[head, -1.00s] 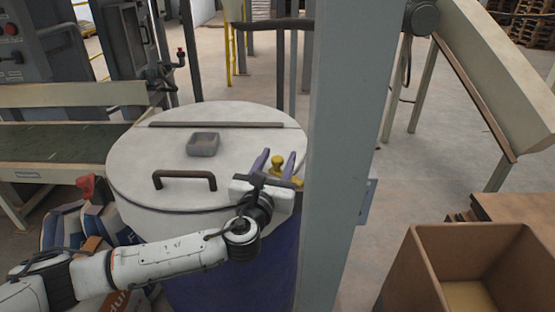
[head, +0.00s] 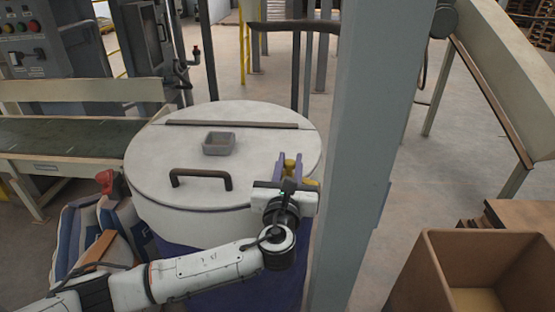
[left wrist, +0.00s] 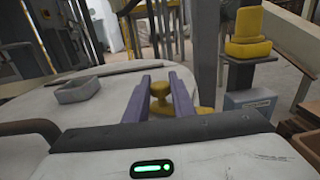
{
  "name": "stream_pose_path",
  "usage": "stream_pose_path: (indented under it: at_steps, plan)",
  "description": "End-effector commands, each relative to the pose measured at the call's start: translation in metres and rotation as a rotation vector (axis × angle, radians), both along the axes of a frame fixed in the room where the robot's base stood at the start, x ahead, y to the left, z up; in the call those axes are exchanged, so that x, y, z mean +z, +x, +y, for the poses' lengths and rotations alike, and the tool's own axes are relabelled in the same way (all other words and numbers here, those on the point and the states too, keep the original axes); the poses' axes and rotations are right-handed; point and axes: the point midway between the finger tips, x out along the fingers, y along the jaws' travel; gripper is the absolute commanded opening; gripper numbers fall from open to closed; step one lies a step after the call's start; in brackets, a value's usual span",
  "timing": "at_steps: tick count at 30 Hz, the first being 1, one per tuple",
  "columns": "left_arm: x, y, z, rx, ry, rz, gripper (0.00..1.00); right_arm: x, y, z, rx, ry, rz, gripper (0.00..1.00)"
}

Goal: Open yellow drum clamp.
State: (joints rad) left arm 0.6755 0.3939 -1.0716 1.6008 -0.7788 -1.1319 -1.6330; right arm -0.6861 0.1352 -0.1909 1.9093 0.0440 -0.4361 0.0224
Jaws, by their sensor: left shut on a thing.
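The yellow drum clamp (head: 290,165) sits at the right edge of the white drum lid (head: 265,145). Its rounded knob stands up, and its yellow base shows beside the fingers. My left gripper (head: 291,163) reaches it from the front, with one purple finger on each side of the knob. The left wrist view shows the clamp's knob (left wrist: 159,92) between the two fingertips (left wrist: 160,84). The left gripper is shut on the clamp. The clamp's lower part is partly hidden by the gripper. My right gripper is not in view.
A dark handle (head: 201,178) and a small grey tray (head: 219,143) are on the lid. A grey post (head: 368,150) stands close to the right of the gripper. A brown box (head: 425,285) is at the lower right, and a conveyor (head: 65,137) at the left.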

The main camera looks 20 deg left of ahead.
Motion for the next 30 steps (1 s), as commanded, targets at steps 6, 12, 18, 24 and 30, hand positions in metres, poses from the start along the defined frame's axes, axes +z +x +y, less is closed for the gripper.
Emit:
stream_pose_path:
  at_steps: [6,12,18,24,30]
  plan:
    - [0.0,0.0,0.002,0.093,0.001,0.003,0.0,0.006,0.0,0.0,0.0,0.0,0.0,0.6]
    - [0.0,0.0,0.004,0.097,0.002,0.002,0.0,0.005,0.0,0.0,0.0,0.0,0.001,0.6]
    - [0.0,0.0,0.003,0.095,0.002,0.002,0.42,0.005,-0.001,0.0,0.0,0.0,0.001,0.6]
    - [0.0,0.0,0.003,0.094,0.002,0.002,0.42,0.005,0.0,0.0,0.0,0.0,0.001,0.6]
    - [0.01,0.0,0.003,0.095,-0.001,-0.001,0.42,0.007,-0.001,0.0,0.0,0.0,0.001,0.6]
